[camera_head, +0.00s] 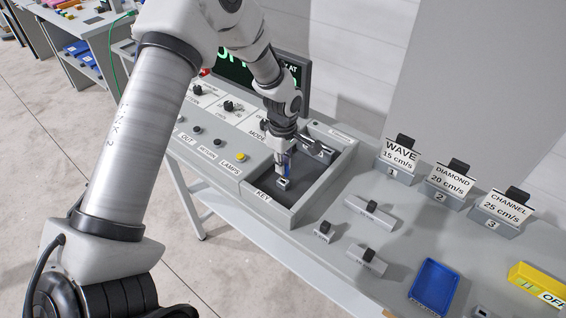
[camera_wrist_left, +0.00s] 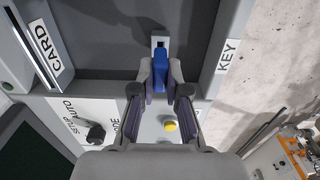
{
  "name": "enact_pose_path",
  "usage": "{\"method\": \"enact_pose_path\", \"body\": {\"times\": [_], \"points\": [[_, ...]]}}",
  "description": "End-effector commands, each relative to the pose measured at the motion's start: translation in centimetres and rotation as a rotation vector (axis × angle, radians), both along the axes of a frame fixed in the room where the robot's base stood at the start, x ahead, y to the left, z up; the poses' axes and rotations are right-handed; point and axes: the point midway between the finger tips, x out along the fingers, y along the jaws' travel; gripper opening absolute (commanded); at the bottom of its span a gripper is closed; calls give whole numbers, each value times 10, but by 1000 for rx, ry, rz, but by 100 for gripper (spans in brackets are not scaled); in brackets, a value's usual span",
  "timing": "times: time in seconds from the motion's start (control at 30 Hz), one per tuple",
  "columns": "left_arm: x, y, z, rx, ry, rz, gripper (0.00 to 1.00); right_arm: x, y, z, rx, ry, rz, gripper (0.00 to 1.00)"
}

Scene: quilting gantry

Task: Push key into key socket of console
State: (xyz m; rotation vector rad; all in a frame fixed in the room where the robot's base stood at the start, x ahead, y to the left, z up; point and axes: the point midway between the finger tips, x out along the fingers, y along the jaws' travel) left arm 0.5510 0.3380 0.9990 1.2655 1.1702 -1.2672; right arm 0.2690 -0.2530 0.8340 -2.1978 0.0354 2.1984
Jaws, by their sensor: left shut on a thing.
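My left gripper (camera_head: 287,160) is over the recessed tray of the console (camera_head: 225,155), at the part labelled KEY. In the left wrist view the gripper (camera_wrist_left: 160,78) is shut on the blue key (camera_wrist_left: 159,70), with its fingers on both sides. The key points at the small light grey key socket (camera_wrist_left: 159,41) on the dark recess floor. In the head view the socket (camera_head: 284,184) shows just below the fingertips. The key's tip is at or very near the socket; I cannot tell how far in it is. My right gripper is not in view.
The recess walls (camera_head: 318,186) stand close around the gripper. Knobs and a yellow button (camera_head: 240,157) lie left of it, a screen (camera_head: 300,72) behind. Labelled card holders (camera_head: 398,160), several small black-knobbed blocks and a blue tray (camera_head: 434,287) stand to the right.

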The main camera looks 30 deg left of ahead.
Motion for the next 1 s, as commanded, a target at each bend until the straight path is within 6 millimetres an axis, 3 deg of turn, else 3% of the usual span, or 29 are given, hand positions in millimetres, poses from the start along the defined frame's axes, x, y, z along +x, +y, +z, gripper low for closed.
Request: {"method": "enact_pose_path", "body": {"times": [1.0], "points": [[0,0,-25,0,0,0,0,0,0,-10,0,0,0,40]]}}
